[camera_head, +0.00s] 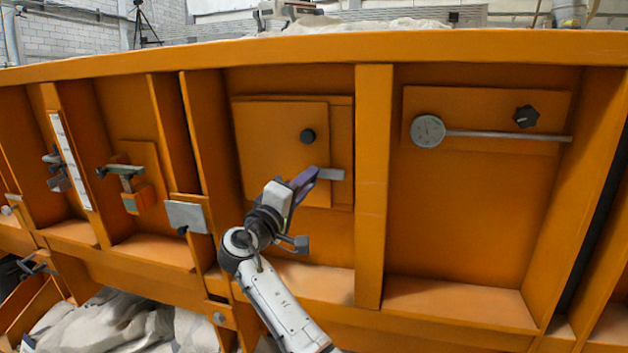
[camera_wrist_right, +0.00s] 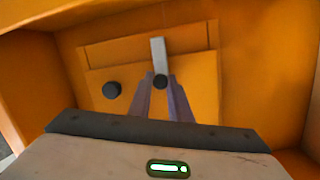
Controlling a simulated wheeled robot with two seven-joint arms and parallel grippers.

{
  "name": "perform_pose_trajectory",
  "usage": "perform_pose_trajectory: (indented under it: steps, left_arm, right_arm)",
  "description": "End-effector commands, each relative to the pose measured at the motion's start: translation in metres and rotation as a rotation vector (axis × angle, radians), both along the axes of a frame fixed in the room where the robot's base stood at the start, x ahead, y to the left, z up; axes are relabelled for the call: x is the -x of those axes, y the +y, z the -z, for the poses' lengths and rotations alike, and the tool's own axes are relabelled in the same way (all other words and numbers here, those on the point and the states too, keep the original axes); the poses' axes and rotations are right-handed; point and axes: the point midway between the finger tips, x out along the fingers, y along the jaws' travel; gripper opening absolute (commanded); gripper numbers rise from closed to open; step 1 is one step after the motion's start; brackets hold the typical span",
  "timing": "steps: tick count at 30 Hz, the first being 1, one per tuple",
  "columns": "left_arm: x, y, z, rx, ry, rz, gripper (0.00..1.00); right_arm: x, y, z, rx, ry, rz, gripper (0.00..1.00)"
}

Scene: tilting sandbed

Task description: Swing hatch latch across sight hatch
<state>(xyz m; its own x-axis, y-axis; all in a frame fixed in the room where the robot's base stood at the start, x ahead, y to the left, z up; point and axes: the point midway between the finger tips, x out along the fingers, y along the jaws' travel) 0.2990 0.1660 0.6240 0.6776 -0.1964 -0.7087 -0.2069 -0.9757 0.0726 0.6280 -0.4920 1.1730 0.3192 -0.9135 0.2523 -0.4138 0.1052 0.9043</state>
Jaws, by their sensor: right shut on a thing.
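The sight hatch (camera_head: 270,165) is a flat orange plate with a black round knob (camera_head: 307,136), set in a bay of the orange wall. The hatch latch (camera_head: 331,174) is a short grey bar lying about level over the hatch's right edge. My right gripper (camera_head: 308,178) has its purple fingers at the bar's left end and hides that part. In the right wrist view the fingers (camera_wrist_right: 160,85) are shut around a dark round knob at the near end of the latch bar (camera_wrist_right: 158,54). The hatch knob (camera_wrist_right: 112,90) stands apart to their left. My left gripper is not seen.
An upright orange rib (camera_head: 373,190) stands just right of the hatch. Beyond it are a round dial (camera_head: 428,131) with a long rod and a black star knob (camera_head: 526,116). A grey plate (camera_head: 187,215) and a small clamp-like fixture (camera_head: 122,170) are to the left.

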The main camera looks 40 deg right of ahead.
Motion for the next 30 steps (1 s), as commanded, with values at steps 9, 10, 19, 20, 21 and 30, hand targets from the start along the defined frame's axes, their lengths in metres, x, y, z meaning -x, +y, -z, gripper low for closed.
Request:
perform_pose_trajectory:
  steps: [9, 10, 19, 20, 21, 30]
  left_arm:
    - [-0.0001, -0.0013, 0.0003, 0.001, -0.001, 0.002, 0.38]
    - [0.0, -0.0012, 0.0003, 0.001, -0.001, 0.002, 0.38]
    - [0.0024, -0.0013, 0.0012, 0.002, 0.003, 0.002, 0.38]
    - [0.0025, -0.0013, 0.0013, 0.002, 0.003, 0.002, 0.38]
    - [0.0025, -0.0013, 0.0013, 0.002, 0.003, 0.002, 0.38]
    - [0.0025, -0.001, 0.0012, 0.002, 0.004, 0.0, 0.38]
  right_arm:
    - [-0.0045, 0.0047, 0.0048, 0.032, 0.057, 0.003, 0.0]
    - [-0.0046, 0.0048, 0.0051, 0.033, 0.059, 0.003, 0.0]
    - [-0.0048, 0.005, 0.0062, 0.033, 0.062, 0.004, 0.0]
    - [-0.0048, 0.0049, 0.0064, 0.033, 0.062, 0.004, 0.0]
    - [-0.0048, 0.0049, 0.0065, 0.032, 0.062, 0.003, 0.19]
    - [-0.0048, 0.005, 0.005, 0.032, 0.058, 0.002, 0.35]
